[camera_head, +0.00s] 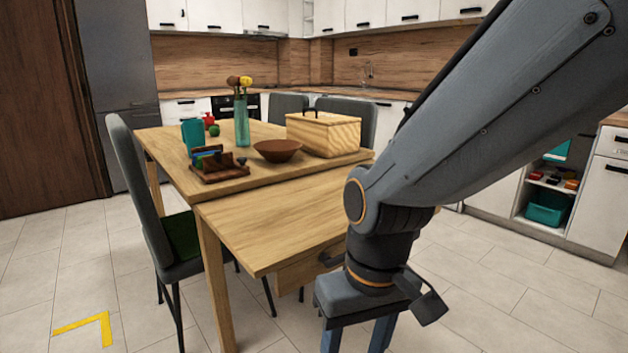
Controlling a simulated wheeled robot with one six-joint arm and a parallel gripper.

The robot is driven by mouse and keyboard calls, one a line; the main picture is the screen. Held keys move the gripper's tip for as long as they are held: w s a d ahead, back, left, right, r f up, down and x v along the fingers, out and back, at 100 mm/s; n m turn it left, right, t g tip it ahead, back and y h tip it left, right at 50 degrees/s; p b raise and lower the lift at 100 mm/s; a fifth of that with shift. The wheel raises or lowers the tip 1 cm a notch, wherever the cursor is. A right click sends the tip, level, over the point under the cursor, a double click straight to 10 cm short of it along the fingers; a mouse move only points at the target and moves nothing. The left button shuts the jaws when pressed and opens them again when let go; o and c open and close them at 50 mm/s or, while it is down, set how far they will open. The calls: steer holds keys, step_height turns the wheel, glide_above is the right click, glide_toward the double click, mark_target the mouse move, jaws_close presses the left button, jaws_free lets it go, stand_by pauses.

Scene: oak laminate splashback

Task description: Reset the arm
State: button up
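My arm comes in from the upper right and bends down at a joint in front of the table. My gripper (357,340) points down at the bottom edge of the view. Its two blue fingers stand apart with floor showing between them, and I see nothing held there. The fingertips are cut off by the frame. My gripper is in front of the near right side of the wooden table (280,222) and hides part of its drawer (308,268).
The table bears a wooden box (324,134), a brown bowl (278,150), a teal vase (241,120), a teal cup (193,134) and a brown holder (218,173). A grey chair (140,180) stands at left. The table's near part is bare.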

steer(key=s+d+r+m+p, duration=0.1)
steer(key=d+r+m+p, duration=0.1)
steer(key=d+r+p, duration=0.4)
steer(key=s+d+r+m+h+p, duration=0.1)
steer(key=d+r+p, duration=0.6)
steer(key=r+p, duration=0.4)
steer(key=p, duration=0.4)
steer(key=shift+s+d+m, duration=0.15)
steer(key=shift+d+m, duration=0.15)
steer(key=shift+m, duration=0.1)
